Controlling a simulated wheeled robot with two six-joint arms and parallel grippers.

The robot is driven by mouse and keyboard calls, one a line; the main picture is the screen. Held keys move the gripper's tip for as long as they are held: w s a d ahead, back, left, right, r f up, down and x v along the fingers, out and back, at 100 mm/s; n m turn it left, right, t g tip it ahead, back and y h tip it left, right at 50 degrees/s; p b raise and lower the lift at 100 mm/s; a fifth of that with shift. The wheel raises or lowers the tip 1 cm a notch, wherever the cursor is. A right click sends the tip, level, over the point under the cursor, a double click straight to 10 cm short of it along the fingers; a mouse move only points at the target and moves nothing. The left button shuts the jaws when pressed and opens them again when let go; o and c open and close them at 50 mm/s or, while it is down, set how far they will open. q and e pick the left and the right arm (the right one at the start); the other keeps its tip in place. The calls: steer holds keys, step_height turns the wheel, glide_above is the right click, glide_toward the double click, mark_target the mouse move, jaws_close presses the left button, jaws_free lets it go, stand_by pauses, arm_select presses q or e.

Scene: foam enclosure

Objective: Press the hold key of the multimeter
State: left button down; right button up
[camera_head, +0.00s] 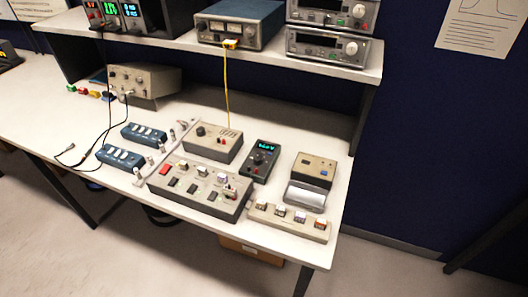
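The multimeter (262,160) is a small dark handheld unit with a lit green-blue display at its top. It lies on the white bench near the right side, between a beige box and a printer-like device. Its keys and dial are too small to tell apart, so I cannot make out which one is the hold key. Neither of my grippers shows in the head view.
A grey switch panel (196,197) lies in front of the multimeter to the left. A beige box (213,143) stands at its left, a printer-like device (312,172) at its right. A button strip (290,225) lies near the front edge. A shelf (330,64) overhangs the back.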

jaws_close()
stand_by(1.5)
